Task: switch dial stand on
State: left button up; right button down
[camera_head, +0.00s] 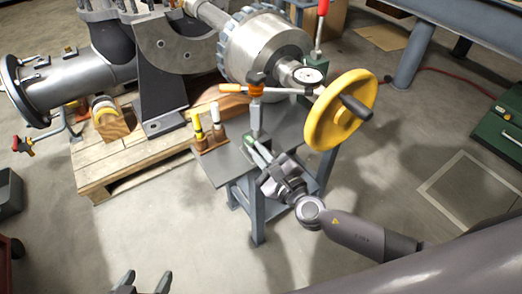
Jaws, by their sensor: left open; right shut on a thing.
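The dial stand stands on a small grey table (224,168). Its post (256,116) is upright, with an orange clamp at the top and an arm reaching right to a round white dial (309,76). Its green base (250,140) is low on the table and partly hidden by my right gripper (257,152). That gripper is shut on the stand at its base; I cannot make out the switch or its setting. My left gripper (146,283) is open and empty at the bottom edge, over the floor, well away from the stand.
A yellow handwheel (341,108) is close to the right of the stand. A silver shaft and geared casing (262,45) are behind it. A small holder (210,142) with yellow and white-topped tools is at the table's left. A wooden pallet (120,165) is further left. The front floor is clear.

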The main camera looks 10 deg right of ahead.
jog(key=c, duration=1.2)
grip_release()
pick_arm(q)
jog(key=shift+w+d+r, duration=0.1)
jog(key=shift+w+d, duration=0.05)
jog(key=shift+s+a+f+p, duration=0.2)
jog(key=shift+s+a+p, duration=0.05)
jog(key=shift+s+p, duration=0.1)
pick_arm(e)
jog(key=v, duration=0.7)
